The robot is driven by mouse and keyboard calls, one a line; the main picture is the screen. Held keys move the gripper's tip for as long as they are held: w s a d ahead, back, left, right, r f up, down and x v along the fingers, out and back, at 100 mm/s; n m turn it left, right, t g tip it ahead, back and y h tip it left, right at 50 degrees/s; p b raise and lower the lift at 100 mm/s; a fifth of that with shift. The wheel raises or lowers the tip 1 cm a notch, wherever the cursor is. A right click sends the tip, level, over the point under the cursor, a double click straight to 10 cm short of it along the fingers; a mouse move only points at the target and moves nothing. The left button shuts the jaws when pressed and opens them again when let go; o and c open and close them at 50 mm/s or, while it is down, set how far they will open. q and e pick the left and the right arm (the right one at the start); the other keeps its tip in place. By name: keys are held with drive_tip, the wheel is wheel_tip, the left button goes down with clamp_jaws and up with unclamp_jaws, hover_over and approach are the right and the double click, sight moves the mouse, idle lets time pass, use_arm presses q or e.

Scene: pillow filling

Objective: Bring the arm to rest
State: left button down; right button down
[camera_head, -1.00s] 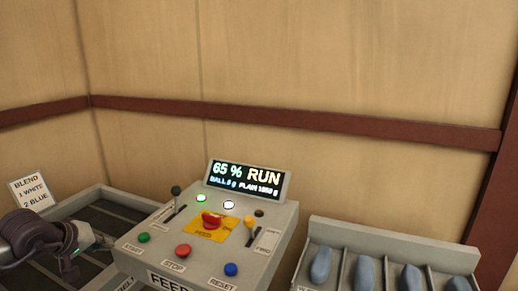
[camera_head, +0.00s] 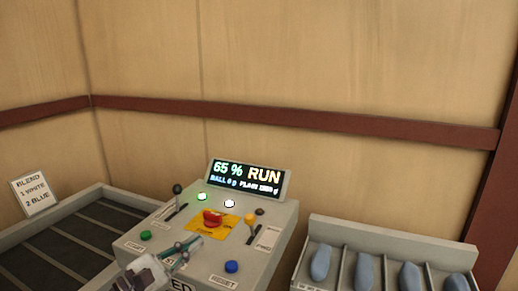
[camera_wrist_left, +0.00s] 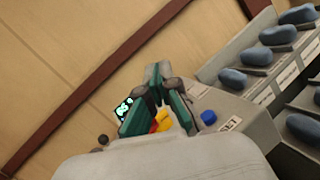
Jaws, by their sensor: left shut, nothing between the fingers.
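My left gripper (camera_head: 192,243) is shut and empty over the front middle of the grey control box (camera_head: 126,250). In the left wrist view its green-padded fingers (camera_wrist_left: 154,78) come together at the tips, near the box. The gripper hides the stop button and part of the front labels. The red mushroom button (camera_head: 212,217) on its yellow plate is just beyond the fingertips; I cannot tell whether they touch. The display (camera_head: 247,180) reads 65 % RUN. My right gripper is not in view.
A green button (camera_head: 145,235), a blue button (camera_head: 231,267), a black-knobbed lever (camera_head: 177,190) and a yellow-knobbed lever (camera_head: 250,219) surround the gripper. A bin rack (camera_head: 390,238) with blue pillow-like pieces stands right. An empty slatted tray (camera_head: 100,190) and a blend card (camera_head: 34,192) are left.

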use_arm(q)
drive_tip(key=s+a+f+m+y, duration=0.4)
drive_tip(key=a+f+m+y, duration=0.3)
drive_tip(key=m, duration=1.1)
drive_tip(key=s+a+f+m+y, duration=0.4)
drive_tip(key=f+m+y, duration=0.5)
drive_tip(key=m, duration=0.8)
drive_tip(key=s+d+f+n+g+h, duration=0.1)
drive_tip(key=s+f+n+g, duration=0.3)
drive_tip(key=s, duration=0.3)
drive_tip(key=s+d+f+n+g, duration=0.2)
drive_tip(key=s+f+n+g, duration=0.1)
drive_tip(key=s+f, duration=0.3)
drive_tip(key=s+d+f+n+g+h, duration=0.1)
drive_tip(key=s+f+n+g, duration=0.25)
drive_tip(key=s, duration=0.45)
wheel_tip(320, 180, down, 24)
drive_tip(key=g, duration=0.2)
drive_tip(key=s+a+f+g, duration=0.1)
drive_tip(key=s+a+f, duration=0.1)
drive_tip(key=s+f, duration=1.5)
drive_tip(key=shift+s+a+f, duration=0.3)
drive_tip(key=shift+s, duration=0.15)
drive_tip(key=shift+w, duration=0.1)
